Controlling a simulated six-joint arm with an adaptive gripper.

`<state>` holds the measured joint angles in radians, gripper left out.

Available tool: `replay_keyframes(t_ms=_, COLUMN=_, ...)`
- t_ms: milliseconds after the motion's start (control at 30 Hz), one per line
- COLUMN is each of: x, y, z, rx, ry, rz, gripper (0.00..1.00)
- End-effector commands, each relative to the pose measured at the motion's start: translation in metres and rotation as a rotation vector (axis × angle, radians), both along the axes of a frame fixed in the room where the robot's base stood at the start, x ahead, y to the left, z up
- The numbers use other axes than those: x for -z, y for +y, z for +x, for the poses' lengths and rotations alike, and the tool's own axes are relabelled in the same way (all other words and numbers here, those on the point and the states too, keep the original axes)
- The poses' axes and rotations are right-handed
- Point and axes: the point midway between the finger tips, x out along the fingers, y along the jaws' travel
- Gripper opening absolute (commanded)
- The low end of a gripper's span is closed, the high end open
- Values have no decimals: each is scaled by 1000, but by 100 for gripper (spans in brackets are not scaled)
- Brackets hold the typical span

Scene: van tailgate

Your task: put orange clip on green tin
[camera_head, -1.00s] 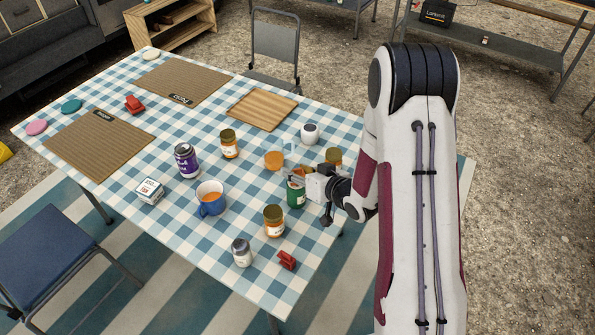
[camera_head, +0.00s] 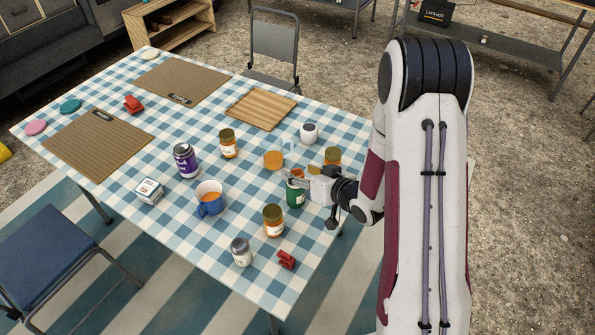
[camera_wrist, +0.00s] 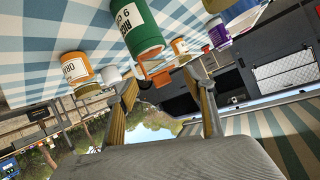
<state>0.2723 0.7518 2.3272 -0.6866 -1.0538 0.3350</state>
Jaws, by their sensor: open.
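The green tin (camera_head: 295,196) stands upright near the table's right edge. In the wrist view the tin (camera_wrist: 138,30) appears inverted, with its rim towards my gripper. The orange clip (camera_wrist: 162,74) is at the tin's rim and seems to touch it. In the head view the clip (camera_head: 297,173) shows small at the tin's top, partly hidden by my gripper. My gripper (camera_head: 297,183) is beside the tin's upper part, coming from the right. In the wrist view its two fingers (camera_wrist: 160,80) are spread apart, with the clip in line between their tips and a gap showing.
Wooden board (camera_head: 261,108) lies further back.

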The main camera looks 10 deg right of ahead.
Motion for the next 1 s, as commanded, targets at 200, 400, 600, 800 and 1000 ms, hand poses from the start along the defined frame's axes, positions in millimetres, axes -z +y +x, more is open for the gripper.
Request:
replay_keyframes(t_ms=200, x=-16, y=-13, z=-26, rx=4, ry=-2, rz=0, gripper=53)
replay_keyframes(t_ms=400, x=-29, y=-23, z=-51, rx=4, ry=-1, rz=0, gripper=53)
replay_keyframes(t_ms=600, x=-39, y=-30, z=-69, rx=2, ry=-2, rz=-1, gripper=53)
replay_keyframes(t_ms=800, x=-43, y=-33, z=-78, rx=0, ry=-1, rz=0, gripper=53)
replay_keyframes(t_ms=1000, x=-44, y=-33, z=-79, rx=0, ry=-1, rz=0, gripper=53)
